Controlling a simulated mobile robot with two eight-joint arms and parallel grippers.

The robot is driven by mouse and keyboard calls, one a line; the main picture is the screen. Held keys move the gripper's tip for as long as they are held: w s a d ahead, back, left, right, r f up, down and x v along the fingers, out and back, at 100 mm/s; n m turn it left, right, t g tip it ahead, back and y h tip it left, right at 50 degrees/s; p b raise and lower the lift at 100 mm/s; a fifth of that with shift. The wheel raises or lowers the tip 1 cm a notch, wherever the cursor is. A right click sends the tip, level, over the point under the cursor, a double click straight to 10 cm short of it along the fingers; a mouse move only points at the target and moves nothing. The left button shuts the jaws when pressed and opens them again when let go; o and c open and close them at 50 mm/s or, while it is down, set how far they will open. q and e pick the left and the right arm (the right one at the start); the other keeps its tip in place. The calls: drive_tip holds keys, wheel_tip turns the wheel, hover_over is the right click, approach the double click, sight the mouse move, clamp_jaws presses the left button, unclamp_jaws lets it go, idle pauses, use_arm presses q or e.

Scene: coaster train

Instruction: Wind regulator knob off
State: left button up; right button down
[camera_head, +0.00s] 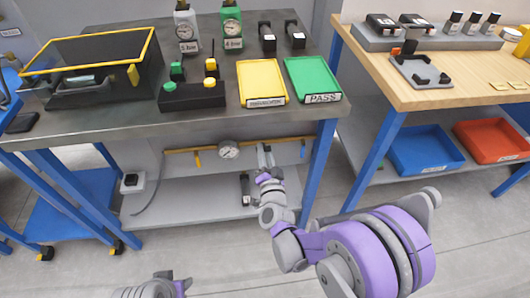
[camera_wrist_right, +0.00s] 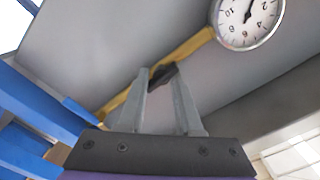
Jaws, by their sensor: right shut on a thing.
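The regulator knob is the small dark piece (camera_wrist_right: 163,74) on the yellow pipe (camera_wrist_right: 196,46), beneath the dark bench. My right gripper (camera_head: 265,148) reaches under the bench, its fingers pointing at the pipe. In the right wrist view both fingers (camera_wrist_right: 160,80) close in on the knob, which is partly hidden between their tips. The round white pressure gauge (camera_head: 228,150) is left of the gripper in the head view; it also shows at the upper right in the wrist view (camera_wrist_right: 248,20). Part of my left arm (camera_head: 155,287) shows at the bottom edge; its jaws are unclear.
The bench top (camera_head: 120,118) above holds a yellow tray (camera_head: 262,80), a green tray (camera_head: 312,78) and a button box (camera_head: 192,95). A lower grey shelf (camera_head: 200,207) lies beneath the pipe. A blue bench leg (camera_head: 318,165) stands right of my right gripper.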

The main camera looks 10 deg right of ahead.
drive_tip(key=c, duration=0.6)
unclamp_jaws()
drive_tip(key=shift+c, duration=0.2)
drive_tip(key=s, duration=1)
drive_tip(key=shift+s+p, duration=0.35)
drive_tip(key=shift+p, duration=0.05)
drive_tip(key=shift+a, duration=0.1)
